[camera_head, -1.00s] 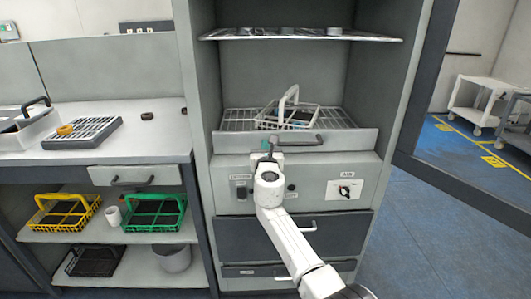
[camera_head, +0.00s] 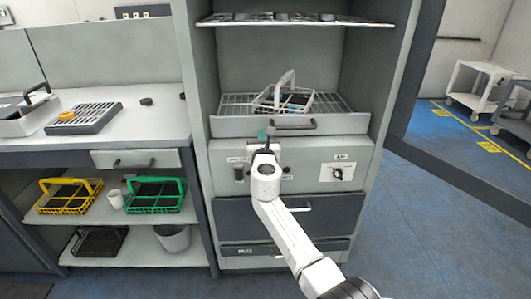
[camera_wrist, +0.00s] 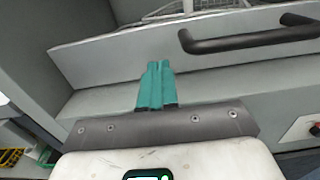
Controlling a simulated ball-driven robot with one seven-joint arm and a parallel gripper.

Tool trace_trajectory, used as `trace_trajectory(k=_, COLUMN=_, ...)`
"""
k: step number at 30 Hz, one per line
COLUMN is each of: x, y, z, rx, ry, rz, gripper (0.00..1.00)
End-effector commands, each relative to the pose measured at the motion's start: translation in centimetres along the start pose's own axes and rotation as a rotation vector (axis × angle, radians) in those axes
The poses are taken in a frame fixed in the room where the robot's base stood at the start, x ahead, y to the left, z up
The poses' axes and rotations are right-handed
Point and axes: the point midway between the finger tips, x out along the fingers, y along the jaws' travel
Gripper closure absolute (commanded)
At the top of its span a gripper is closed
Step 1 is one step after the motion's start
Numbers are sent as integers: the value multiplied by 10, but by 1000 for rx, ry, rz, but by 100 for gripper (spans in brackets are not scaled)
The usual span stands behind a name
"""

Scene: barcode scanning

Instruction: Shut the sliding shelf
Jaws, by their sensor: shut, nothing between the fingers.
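The sliding shelf (camera_head: 235,126) is a wire rack with a grey front panel and dark bar handle (camera_head: 293,124). It sits in the tall cabinet's open bay, its panel appearing to stand a little forward over the control panel. My gripper (camera_head: 266,134) is at the panel's lower edge, left of the handle. In the wrist view, its teal fingers (camera_wrist: 156,84) are together and empty, pointing at the shelf front (camera_wrist: 110,62). The handle (camera_wrist: 250,42) is to their right, not gripped. I cannot tell whether the fingertips touch the panel.
A grey wire basket (camera_head: 287,97) stands on the rack. Below are a control panel with a knob (camera_head: 337,173) and a closed drawer (camera_head: 335,212). An open cabinet door (camera_head: 450,172) stands at right; a counter (camera_head: 150,120) is at left. The right floor (camera_head: 440,215) is clear.

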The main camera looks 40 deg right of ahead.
Motion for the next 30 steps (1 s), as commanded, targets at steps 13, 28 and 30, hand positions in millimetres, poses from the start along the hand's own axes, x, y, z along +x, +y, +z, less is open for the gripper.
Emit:
trace_trajectory(k=13, x=-69, y=1, z=2, rx=0, ry=1, rz=1, gripper=100)
trace_trajectory(k=28, x=-92, y=-2, z=-1, rx=13, ry=4, rz=-5, gripper=100)
trace_trajectory(k=30, x=-99, y=-9, z=-3, rx=86, ry=21, rz=-30, gripper=100)
